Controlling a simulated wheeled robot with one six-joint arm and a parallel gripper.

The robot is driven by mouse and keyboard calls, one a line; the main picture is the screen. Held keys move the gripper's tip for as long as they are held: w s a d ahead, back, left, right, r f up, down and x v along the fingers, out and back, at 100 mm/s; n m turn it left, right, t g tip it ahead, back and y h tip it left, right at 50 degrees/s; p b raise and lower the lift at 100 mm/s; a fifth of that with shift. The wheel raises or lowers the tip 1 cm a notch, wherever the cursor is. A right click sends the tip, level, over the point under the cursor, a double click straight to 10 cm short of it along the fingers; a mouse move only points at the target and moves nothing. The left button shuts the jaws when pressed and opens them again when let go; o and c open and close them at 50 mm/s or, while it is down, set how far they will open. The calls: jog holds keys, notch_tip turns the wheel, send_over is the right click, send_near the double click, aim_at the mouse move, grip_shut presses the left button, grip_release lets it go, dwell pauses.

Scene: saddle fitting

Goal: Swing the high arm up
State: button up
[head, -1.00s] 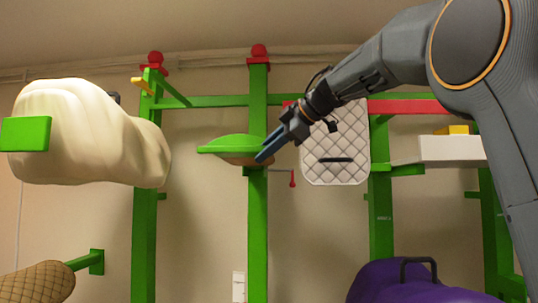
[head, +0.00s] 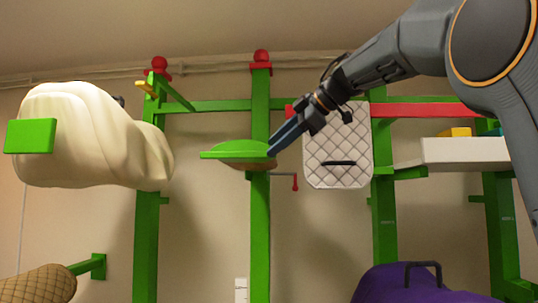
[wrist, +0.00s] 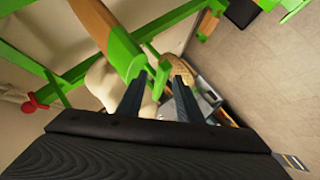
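The likely high arm is a green arm (head: 236,150) with a rounded green top and brown underside, standing out to the left from the middle green post (head: 258,220) in the head view. It lies about level. My gripper (head: 274,150) is at its right end, by the post, and overlaps it in the picture. In the wrist view my gripper (wrist: 160,78) has its two dark fingers apart. A green piece (wrist: 158,82) shows between or just beyond the fingertips; I cannot tell whether they touch it. The brown and green part (wrist: 112,36) above is close by.
A cream covered form (head: 85,135) juts out at the left. A quilted white pad (head: 338,160) hangs behind my arm. A red crank (head: 294,182) sits right of the post. A white shelf (head: 465,152) and purple case (head: 400,285) are at the right.

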jog(key=shift+b+v, duration=0.35)
jog(key=shift+v, duration=1.6)
jog(key=shift+f, duration=0.1)
